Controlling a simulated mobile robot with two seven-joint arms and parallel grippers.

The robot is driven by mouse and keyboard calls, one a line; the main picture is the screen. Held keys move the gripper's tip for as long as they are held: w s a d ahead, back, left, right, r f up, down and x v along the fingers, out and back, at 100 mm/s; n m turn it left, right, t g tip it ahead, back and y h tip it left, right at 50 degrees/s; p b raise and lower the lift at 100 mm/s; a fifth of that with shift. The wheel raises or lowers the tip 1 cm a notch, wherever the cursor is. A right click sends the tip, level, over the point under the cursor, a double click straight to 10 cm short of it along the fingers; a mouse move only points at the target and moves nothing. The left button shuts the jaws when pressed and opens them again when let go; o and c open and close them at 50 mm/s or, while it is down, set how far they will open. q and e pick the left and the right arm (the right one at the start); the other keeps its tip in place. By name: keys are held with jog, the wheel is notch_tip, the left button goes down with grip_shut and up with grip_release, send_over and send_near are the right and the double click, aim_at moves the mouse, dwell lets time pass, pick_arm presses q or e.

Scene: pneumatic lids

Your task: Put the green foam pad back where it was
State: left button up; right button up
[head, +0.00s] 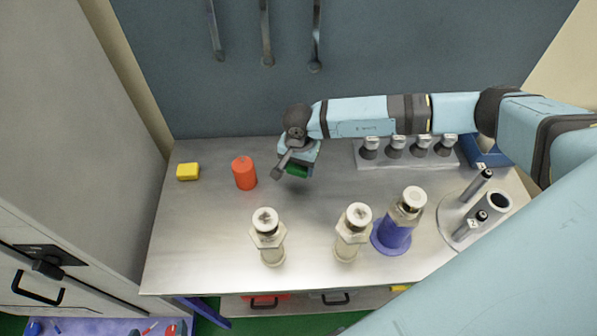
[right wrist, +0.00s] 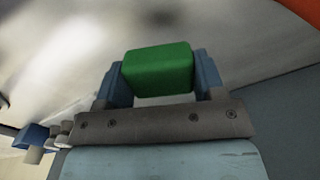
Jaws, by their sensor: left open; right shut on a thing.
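The green foam pad (head: 298,171) is between the fingers of my right gripper (head: 295,168), over the back middle of the metal bench (head: 205,235). In the right wrist view the pad (right wrist: 158,68) is a green block with rounded edges, gripped from both sides by the blue fingers of the right gripper (right wrist: 158,78). The gripper is shut on it. In the head view the wrist and fingers cover part of the pad. I cannot tell how far it is above the bench. My left gripper is not in view.
A yellow block (head: 188,172) and an orange cylinder (head: 244,172) stand left of the gripper. Two cream bottles (head: 268,238) (head: 352,233) and a blue-based one (head: 394,236) stand in front. A rack (head: 407,160) and a round stand (head: 460,222) are at right. The front left is clear.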

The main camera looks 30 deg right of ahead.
aim_at(299, 181)
notch_tip(299, 181, down, 4)
jog(key=shift+f+p, duration=0.15)
jog(key=shift+p, duration=0.25)
jog(key=shift+f, duration=0.3)
jog(key=shift+f, duration=0.1)
jog(key=shift+f+b, duration=0.15)
jog(key=shift+b, duration=0.2)
jog(key=o, duration=0.9)
jog(key=shift+r, duration=0.2)
